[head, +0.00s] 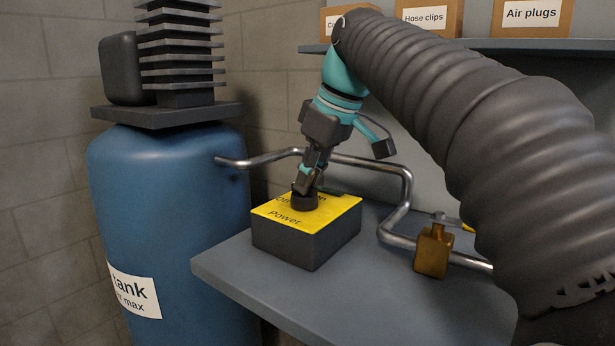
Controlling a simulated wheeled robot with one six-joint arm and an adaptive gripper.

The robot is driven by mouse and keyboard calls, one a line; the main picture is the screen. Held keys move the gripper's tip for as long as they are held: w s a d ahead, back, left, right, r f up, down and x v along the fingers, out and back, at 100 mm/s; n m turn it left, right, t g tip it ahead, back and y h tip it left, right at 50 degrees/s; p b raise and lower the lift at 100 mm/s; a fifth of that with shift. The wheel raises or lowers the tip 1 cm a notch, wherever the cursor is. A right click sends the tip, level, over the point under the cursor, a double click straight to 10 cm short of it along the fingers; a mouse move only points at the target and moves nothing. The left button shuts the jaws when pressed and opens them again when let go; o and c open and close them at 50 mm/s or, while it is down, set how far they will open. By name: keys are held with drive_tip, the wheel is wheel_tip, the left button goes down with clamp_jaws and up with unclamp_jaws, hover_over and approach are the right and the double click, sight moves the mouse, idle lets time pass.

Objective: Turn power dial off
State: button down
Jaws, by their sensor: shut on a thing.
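The power dial (304,202) is a dark round knob on top of a dark box with a yellow face (338,211). The face bears the word "Power" and partly covered lettering behind the knob. The box stands on a grey bench near its left front corner. My gripper (305,188) points down onto the dial from above and is shut on it. The gripper hides the top of the dial, so which way the dial points cannot be told.
A blue tank (165,215) with a finned compressor head (182,55) stands left of the bench (350,285). A bent metal pipe (407,190) runs behind the box to a brass block (433,250) at right. Labelled boxes (532,18) sit on a shelf above.

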drive_tip(key=shift+w, duration=0.1)
drive_tip(key=c, duration=1.2)
unclamp_jaws()
drive_tip(key=v, duration=1.2)
